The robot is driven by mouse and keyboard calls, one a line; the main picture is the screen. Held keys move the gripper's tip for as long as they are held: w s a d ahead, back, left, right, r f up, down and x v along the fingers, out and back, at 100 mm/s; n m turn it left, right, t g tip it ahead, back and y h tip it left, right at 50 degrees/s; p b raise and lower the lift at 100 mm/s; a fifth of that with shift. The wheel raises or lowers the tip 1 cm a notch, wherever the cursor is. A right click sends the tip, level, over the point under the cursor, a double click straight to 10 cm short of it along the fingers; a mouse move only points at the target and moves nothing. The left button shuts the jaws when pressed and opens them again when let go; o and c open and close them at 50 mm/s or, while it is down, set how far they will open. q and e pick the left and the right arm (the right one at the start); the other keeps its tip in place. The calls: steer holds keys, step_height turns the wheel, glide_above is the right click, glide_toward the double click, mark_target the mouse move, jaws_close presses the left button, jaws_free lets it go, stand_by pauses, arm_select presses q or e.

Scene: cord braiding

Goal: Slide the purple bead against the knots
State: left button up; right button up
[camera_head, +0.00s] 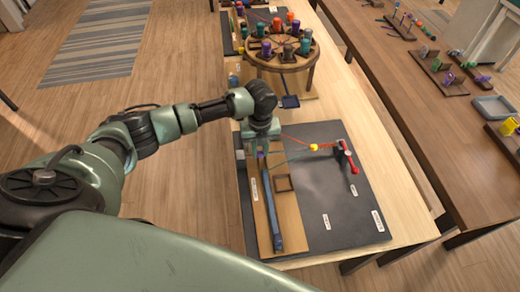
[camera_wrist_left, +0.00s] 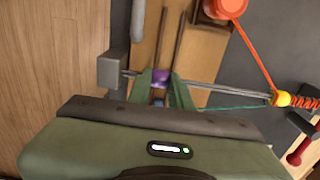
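The purple bead (camera_wrist_left: 160,77) sits on grey cords between my left gripper's green fingertips (camera_wrist_left: 161,88), which appear to touch it on both sides. In the head view my left gripper (camera_head: 262,148) points down over the wooden strip of the board, and the bead is hardly visible there. The cords run right to a yellow bead (camera_head: 313,147), also in the left wrist view (camera_wrist_left: 281,99). The purple bead is well apart from the knots. My right gripper is out of view.
An orange spool (camera_wrist_left: 225,8) and a grey block (camera_wrist_left: 111,70) stand near the cords. A round rack (camera_head: 280,61) with colored spools stands behind. The board's right-front area is mostly clear.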

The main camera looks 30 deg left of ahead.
arm_select(q)
jaws_close()
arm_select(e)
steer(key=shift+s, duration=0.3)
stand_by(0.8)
arm_select(q)
steer(key=w+d+b, duration=0.1)
steer(key=w+d, duration=0.1)
steer(key=d, duration=0.1)
steer(key=w+d+b, duration=0.1)
steer(key=w+d, duration=0.1)
steer(key=d, duration=0.1)
steer(key=w+d+b, duration=0.2)
steer(key=w+d, duration=0.1)
steer(key=shift+a, duration=0.1)
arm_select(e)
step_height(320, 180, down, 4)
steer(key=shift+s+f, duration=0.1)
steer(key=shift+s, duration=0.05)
arm_select(q)
steer(key=o, duration=0.9)
jaws_free()
steer(key=shift+c, duration=0.2)
